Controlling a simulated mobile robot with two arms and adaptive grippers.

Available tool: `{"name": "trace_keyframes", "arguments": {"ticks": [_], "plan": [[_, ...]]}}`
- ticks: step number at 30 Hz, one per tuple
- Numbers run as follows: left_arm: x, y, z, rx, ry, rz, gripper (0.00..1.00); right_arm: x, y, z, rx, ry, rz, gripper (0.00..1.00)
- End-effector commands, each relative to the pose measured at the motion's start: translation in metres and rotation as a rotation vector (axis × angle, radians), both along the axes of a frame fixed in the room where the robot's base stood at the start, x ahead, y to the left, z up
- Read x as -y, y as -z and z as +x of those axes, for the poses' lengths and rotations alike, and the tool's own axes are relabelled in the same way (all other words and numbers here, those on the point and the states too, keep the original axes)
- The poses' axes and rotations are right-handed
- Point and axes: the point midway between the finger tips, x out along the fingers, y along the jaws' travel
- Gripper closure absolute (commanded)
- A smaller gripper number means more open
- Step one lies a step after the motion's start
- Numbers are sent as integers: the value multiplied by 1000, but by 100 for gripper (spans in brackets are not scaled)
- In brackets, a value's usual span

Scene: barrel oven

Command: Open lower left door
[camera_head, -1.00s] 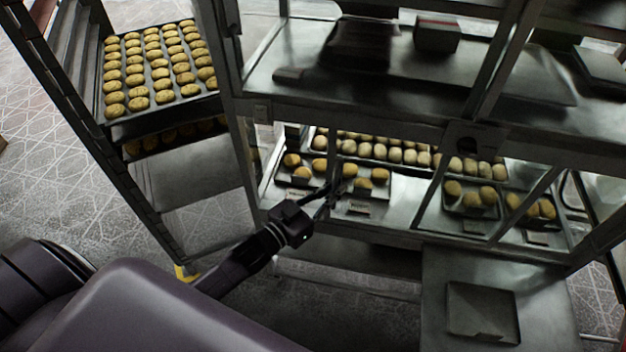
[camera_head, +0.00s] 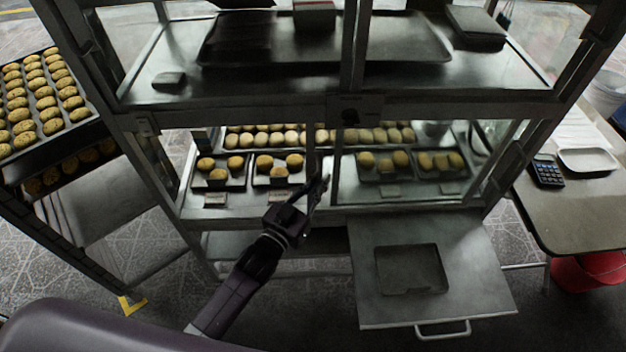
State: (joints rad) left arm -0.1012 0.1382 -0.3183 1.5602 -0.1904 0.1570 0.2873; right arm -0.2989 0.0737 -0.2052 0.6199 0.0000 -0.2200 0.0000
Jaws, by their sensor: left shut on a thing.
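A metal and glass display cabinet (camera_head: 350,109) stands in front of me. The lower left door (camera_head: 311,150) shows as a thin dark upright edge near the cabinet's middle post. Behind it, trays of buns (camera_head: 276,166) sit on the lower shelf. My left gripper (camera_head: 321,188) is at the lower end of this edge, in front of the middle post, and is shut on it. The fingertips are small and dark, so the exact contact is hard to see. How far the door stands open is unclear. My right gripper is not in view.
A metal shelf (camera_head: 430,268) with a handle juts out below the cabinet at right. A rack with a tray of cookies (camera_head: 40,98) stands at left. A table (camera_head: 580,205) with a calculator (camera_head: 547,171) stands at right.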

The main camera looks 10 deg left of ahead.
Motion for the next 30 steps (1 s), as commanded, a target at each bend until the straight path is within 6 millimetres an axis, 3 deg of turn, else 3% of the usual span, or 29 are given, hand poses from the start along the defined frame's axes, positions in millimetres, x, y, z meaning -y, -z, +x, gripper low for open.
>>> {"name": "trace_keyframes", "arguments": {"ticks": [7, 8, 9, 20, 23, 30], "plan": [[1, -1, 0, 1, 2, 0, 100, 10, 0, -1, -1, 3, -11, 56], [1, -1, 0, 1, 2, 0, 88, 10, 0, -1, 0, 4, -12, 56], [1, 0, 0, 1, 2, 0, 84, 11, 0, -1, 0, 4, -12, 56], [-2, 1, -4, -1, 0, 0, 83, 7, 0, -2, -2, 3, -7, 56], [-6, 2, -15, -2, 0, 2, 83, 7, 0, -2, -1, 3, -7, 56], [-23, 1, -62, -4, 1, 1, 83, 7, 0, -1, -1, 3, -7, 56]]}}
